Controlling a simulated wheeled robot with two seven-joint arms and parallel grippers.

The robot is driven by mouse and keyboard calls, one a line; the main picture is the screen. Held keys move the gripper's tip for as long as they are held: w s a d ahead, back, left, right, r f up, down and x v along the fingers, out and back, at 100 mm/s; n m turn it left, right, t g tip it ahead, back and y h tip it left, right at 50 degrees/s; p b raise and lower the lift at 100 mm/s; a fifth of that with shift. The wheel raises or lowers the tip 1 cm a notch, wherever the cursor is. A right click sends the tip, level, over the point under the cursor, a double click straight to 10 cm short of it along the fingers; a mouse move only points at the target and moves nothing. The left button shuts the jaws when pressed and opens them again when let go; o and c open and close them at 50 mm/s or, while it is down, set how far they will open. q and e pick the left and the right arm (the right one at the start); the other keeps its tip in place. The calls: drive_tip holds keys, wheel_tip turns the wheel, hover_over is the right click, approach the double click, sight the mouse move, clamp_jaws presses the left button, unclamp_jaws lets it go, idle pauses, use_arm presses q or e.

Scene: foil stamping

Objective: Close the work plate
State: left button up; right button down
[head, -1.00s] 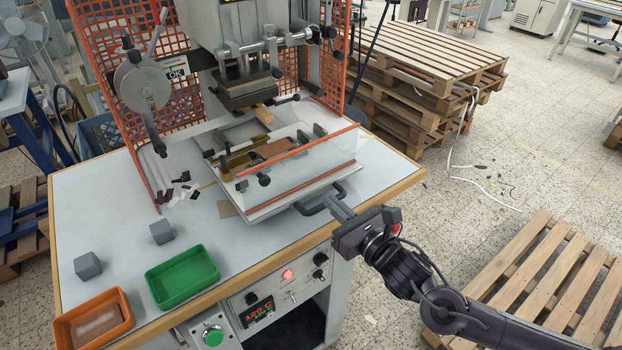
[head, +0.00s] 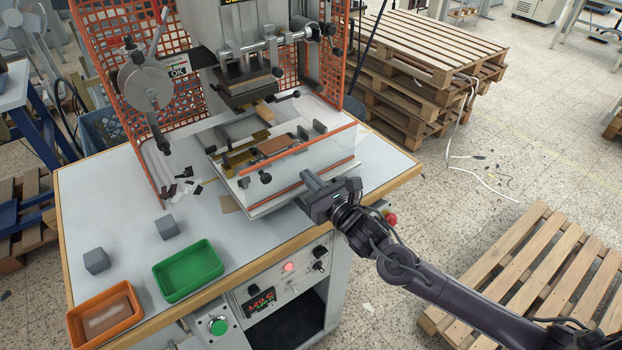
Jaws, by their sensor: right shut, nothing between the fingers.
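The work plate (head: 252,208) is a pale sliding plate on the press table, out in front of the stamping head (head: 248,82). It bears a brown piece (head: 276,144), black clamps and a clear cover with orange edge strips. My right gripper (head: 307,183) is at the plate's front edge, its fingers pointing toward the plate. It is shut and empty. The plate's dark front handle is mostly hidden behind the gripper, so I cannot tell whether they touch. My left gripper is not in view.
A green tray (head: 218,262), an orange tray (head: 133,312) and two grey cubes (head: 96,261) stand at the table's left. Orange mesh guards (head: 112,100) flank the press. Buttons and a display are on the front panel (head: 285,285). Pallets (head: 530,275) lie at right.

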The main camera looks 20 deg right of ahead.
drive_tip(key=b+x, duration=0.8)
drive_tip(key=x, duration=0.4)
drive_tip(key=shift+f, duration=0.2)
drive_tip(key=shift+w+r, duration=0.1)
drive_tip(key=shift+r, duration=0.3)
